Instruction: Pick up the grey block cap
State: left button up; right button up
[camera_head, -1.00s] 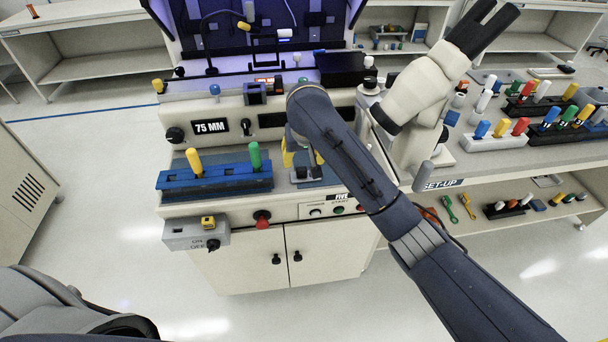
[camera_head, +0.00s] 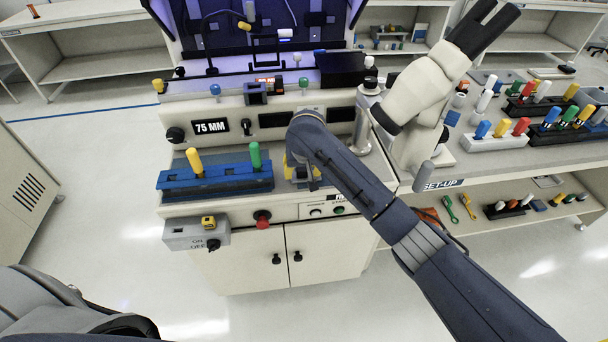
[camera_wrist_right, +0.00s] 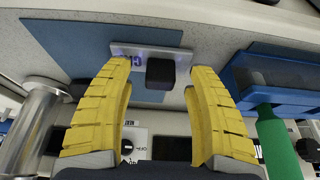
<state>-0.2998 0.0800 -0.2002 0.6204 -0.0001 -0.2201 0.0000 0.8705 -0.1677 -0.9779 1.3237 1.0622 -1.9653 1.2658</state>
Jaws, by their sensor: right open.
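The dark grey block cap (camera_wrist_right: 161,73) stands on a light grey plate (camera_wrist_right: 122,50) lying on a blue mat (camera_wrist_right: 75,42). In the right wrist view it is between the yellow fingertips of my right gripper (camera_wrist_right: 160,72), with a visible gap on both sides. The right gripper is open and empty. In the head view, my right gripper (camera_head: 300,172) is low over the machine's front shelf, mostly hidden by its own arm. The cap is hard to make out there. My left gripper is not in view.
A blue rack (camera_head: 222,183) with a yellow peg (camera_head: 194,161) and a green peg (camera_head: 255,156) stands just left of my right gripper. The microscope (camera_head: 418,95) stands close on the right. A machine panel with knobs (camera_head: 260,125) rises behind.

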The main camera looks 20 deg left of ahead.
jog(key=shift+w+f, duration=0.2)
jog(key=shift+f, duration=0.25)
grip_shut()
